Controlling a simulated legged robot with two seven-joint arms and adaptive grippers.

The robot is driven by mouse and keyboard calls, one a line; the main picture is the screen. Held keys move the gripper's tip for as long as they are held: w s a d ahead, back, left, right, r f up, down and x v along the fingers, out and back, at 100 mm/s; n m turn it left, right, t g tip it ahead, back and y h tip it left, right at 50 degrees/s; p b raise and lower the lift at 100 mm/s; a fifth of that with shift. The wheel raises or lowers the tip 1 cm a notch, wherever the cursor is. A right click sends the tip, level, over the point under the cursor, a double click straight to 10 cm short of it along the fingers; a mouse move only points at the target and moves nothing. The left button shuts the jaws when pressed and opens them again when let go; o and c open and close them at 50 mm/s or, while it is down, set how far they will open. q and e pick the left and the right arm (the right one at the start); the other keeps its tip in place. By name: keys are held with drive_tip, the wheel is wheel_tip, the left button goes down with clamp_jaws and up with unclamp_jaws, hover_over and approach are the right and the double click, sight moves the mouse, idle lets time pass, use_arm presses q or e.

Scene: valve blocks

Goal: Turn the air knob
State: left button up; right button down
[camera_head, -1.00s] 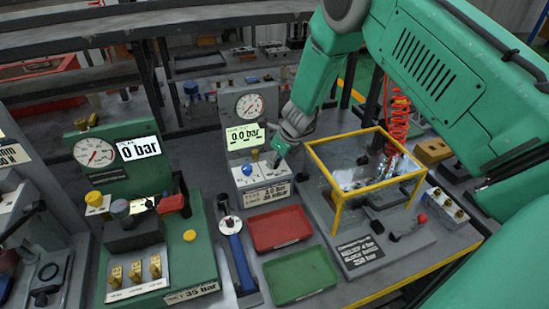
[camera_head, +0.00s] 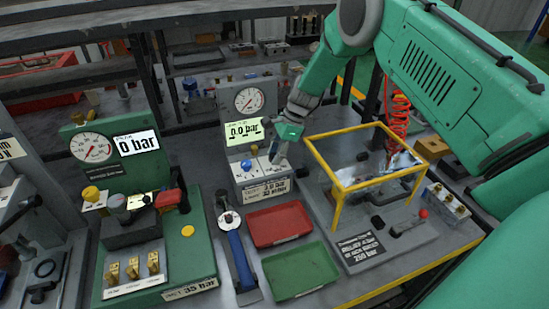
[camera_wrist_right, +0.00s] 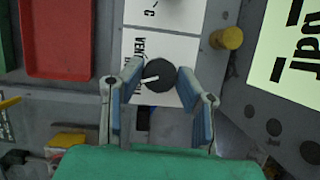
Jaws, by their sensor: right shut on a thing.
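A round dark knob (camera_wrist_right: 160,75) with a white pointer mark sits on a white labelled plate (camera_wrist_right: 158,48) in the right wrist view. My right gripper (camera_wrist_right: 159,70) has its two blue-padded fingers on either side of this knob, shut on it. In the head view my right gripper (camera_head: 276,154) is at the right side of the small grey valve block (camera_head: 262,191), below the gauge (camera_head: 249,100) and the green display (camera_head: 244,132) reading 0.0 bar. The gripper hides the knob there. My left gripper is not in view.
A blue knob (camera_head: 246,165) and a brass knob (camera_head: 254,150) are close to the right gripper. A yellow-framed clear guard (camera_head: 338,189) stands to the right. Red (camera_head: 279,226) and green (camera_head: 301,271) trays lie in front. A green gauge station (camera_head: 188,245) stands left.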

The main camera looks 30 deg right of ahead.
drive_tip(key=n+b, duration=0.1)
drive_tip(key=n+g+b, duration=0.1)
drive_tip(key=n, duration=0.1)
drive_tip(key=shift+d+f+n, duration=0.15)
drive_tip(key=shift+f+n, duration=0.05)
drive_tip(key=shift+n, duration=0.1)
drive_tip(key=shift+n+g+b, duration=0.3)
drive_tip(key=shift+n+g, duration=0.1)
drive_tip(key=shift+n, duration=0.1)
drive_tip(key=shift+w+r, duration=0.1)
drive_tip(key=shift+r, duration=0.05)
drive_tip(key=c, duration=1.2)
unclamp_jaws()
drive_tip(key=shift+w+d, duration=0.1)
